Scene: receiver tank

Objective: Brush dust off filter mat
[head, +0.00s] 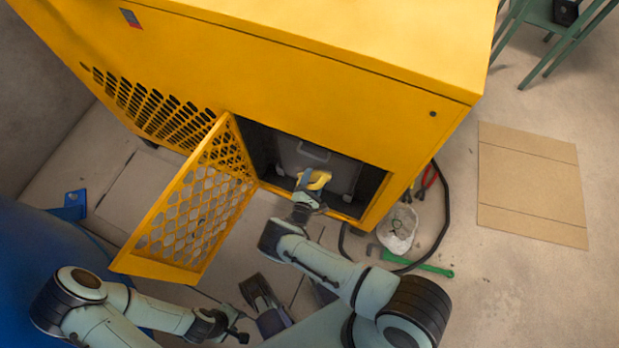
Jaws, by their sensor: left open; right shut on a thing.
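The yellow cabinet (290,90) has its mesh door (190,205) swung open. Inside the opening is a dark grey panel (340,172) with a handle-like outline near its top; it may be the filter mat, but I cannot tell. My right gripper (312,187) is at the opening, shut on a yellow thing, probably a brush (318,177), in front of the panel's lower part. I cannot tell whether it touches the panel. My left gripper (240,328) is open and empty, low in the view, below the door and away from the opening.
On the floor right of the cabinet are a whitish bag (398,228), red-handled pliers (428,178), a green tool (425,267) and a black hose (447,205). A cardboard sheet (530,185) lies further right. A blue tank (40,255) stands at left. The open door projects between my arms.

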